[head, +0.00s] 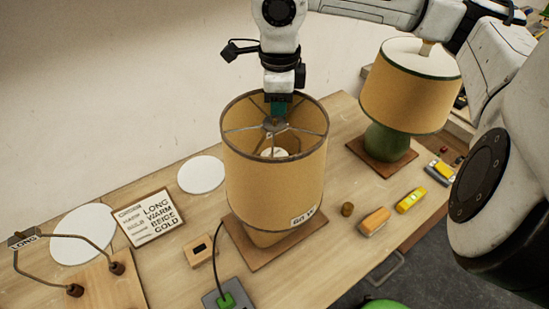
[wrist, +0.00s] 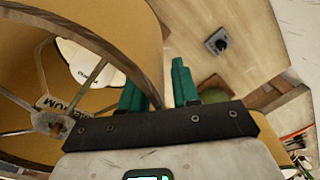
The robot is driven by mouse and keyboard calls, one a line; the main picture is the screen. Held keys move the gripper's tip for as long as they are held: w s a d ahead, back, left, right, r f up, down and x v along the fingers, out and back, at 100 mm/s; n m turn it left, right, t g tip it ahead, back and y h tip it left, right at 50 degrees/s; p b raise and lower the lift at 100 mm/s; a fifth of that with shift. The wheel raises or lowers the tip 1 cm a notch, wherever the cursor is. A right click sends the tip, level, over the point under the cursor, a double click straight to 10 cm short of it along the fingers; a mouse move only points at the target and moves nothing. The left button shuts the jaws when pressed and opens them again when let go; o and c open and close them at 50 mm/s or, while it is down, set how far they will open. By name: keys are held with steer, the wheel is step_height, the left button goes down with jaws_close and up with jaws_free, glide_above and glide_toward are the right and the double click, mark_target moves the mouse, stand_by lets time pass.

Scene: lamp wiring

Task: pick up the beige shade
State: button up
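A beige shade (head: 262,180) stands in the middle of the bench, with a dark rim, wire spokes and a small label. It covers most of a lamp on a brown square board (head: 262,247). A pale bulb (head: 274,153) shows inside. My gripper (head: 279,108) points down at the shade's far upper rim. In the wrist view its teal fingers (wrist: 158,88) are apart, one on the inner side of the rim and one on the outer side. The shade (wrist: 115,22) fills the left of that view. I cannot tell whether either finger touches the rim.
A second lamp with a tan shade (head: 412,92) and green base (head: 388,142) stands at the right. Bent wire (head: 60,250), white discs (head: 201,175), a text card (head: 150,217), a switch box (head: 201,248) and small blocks (head: 374,220) lie around. The wall is close behind.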

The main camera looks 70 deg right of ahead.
steer(key=shift+c, duration=0.3)
jaws_close()
stand_by(1.0)
